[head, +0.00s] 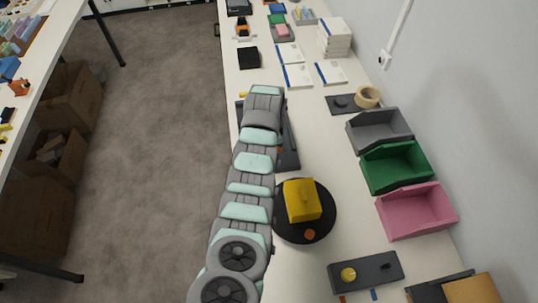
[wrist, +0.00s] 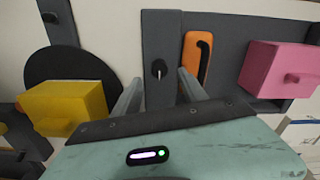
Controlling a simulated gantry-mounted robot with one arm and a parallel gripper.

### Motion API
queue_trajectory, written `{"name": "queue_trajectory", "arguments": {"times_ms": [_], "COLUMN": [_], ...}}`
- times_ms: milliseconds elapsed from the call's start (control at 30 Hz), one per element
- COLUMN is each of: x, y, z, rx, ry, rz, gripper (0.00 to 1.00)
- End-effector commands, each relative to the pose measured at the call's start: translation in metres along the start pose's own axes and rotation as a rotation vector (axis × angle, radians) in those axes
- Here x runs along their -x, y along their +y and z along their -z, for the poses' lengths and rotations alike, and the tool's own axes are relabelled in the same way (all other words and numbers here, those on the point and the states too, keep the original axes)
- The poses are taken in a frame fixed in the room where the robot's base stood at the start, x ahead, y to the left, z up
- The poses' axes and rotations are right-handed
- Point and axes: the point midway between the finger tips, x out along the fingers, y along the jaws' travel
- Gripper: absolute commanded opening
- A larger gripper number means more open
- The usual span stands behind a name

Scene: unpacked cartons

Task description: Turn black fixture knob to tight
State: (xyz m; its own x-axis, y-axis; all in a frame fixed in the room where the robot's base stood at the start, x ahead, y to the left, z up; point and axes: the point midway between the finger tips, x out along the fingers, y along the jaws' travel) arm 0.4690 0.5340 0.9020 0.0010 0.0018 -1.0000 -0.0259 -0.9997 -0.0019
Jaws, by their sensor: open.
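In the wrist view, a dark grey fixture plate (wrist: 160,30) runs up the middle, with a small black knob or pin (wrist: 159,68) on it. My gripper (wrist: 160,88) is open, its two pale fingers on either side of the knob, with nothing between them that I can see held. Whether the fingertips touch the knob cannot be told. An orange piece with a black curved handle (wrist: 196,52) is just right of the knob. In the head view, my arm reaches over the dark fixture (head: 289,150) and hides the gripper and knob.
A yellow block (head: 302,200) sits on a black disc (head: 320,226) close to my arm; it also shows in the wrist view (wrist: 66,106). A pink block (wrist: 278,68) is right of the fingers. Grey (head: 380,130), green (head: 397,166) and pink (head: 416,210) bins line the wall.

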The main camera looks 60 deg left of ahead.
Motion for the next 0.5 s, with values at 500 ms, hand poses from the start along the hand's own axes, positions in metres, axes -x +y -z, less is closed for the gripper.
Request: {"name": "queue_trajectory", "arguments": {"times_ms": [500], "x": [0.059], "y": [0.001], "z": [0.000], "rx": [-0.001], "ry": [-0.002], "rz": [-0.003], "gripper": [0.50]}}
